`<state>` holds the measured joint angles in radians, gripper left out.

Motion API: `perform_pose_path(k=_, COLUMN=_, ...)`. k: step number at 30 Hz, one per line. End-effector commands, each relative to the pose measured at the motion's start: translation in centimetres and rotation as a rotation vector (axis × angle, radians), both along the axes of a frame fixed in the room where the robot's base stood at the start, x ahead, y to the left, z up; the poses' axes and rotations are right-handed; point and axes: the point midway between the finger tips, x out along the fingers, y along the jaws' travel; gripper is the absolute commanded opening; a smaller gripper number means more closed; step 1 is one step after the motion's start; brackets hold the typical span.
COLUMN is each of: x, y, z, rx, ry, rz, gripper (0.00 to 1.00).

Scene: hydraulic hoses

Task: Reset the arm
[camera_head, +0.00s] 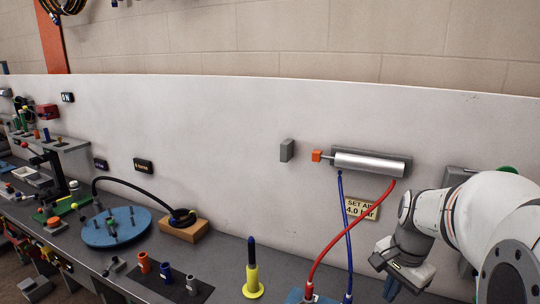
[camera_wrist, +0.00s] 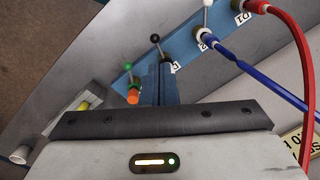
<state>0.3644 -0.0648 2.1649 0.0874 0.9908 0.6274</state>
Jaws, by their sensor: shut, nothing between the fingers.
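My white arm reaches in from the right edge of the head view. My gripper (camera_head: 402,270) hangs near the bench at the lower right, in front of the panel. In the wrist view my gripper (camera_wrist: 160,82) shows as dark fingers standing close together, shut, with nothing held. Behind the fingertips lies a blue manifold block (camera_wrist: 190,50) with small levers with ball ends. A red hose (camera_wrist: 284,25) and a blue hose (camera_wrist: 245,75) are plugged into it. In the head view the red hose (camera_head: 345,228) and blue hose (camera_head: 343,215) run up to a silver cylinder (camera_head: 370,163).
A yellow post (camera_head: 252,280) with a dark top stands on the bench. Left of it are several coloured fittings, a wooden block (camera_head: 184,229) with a black hose, and a round blue plate (camera_head: 117,228). A sign (camera_head: 361,209) reads "SET AIR 4.0 bar".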

Motion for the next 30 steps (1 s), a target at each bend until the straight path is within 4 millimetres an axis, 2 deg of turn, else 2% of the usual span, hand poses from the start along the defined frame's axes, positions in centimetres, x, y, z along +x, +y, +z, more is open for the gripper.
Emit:
perform_pose_path(k=1, x=-1.0, y=1.9, z=0.8, rx=-0.023, ry=-0.028, rz=0.107, gripper=0.00)
perform_pose_path(k=6, x=-4.6, y=6.6, z=2.1, rx=-0.103, ry=-0.111, rz=0.477, gripper=0.00)
perform_pose_path(k=12, x=-8.5, y=10.2, z=2.4, rx=-0.191, ry=-0.190, rz=0.835, gripper=0.00)
perform_pose_path(k=16, x=-10.0, y=11.2, z=2.2, rx=-0.227, ry=-0.218, rz=0.969, gripper=0.00)
perform_pose_path(k=21, x=-10.6, y=11.5, z=2.1, rx=-0.242, ry=-0.228, rz=1.026, gripper=0.00)
perform_pose_path(k=26, x=-10.4, y=11.3, z=2.0, rx=-0.233, ry=-0.220, rz=1.005, gripper=0.00)
perform_pose_path(k=30, x=-9.1, y=10.1, z=1.5, rx=-0.166, ry=-0.170, rz=0.870, gripper=0.00)
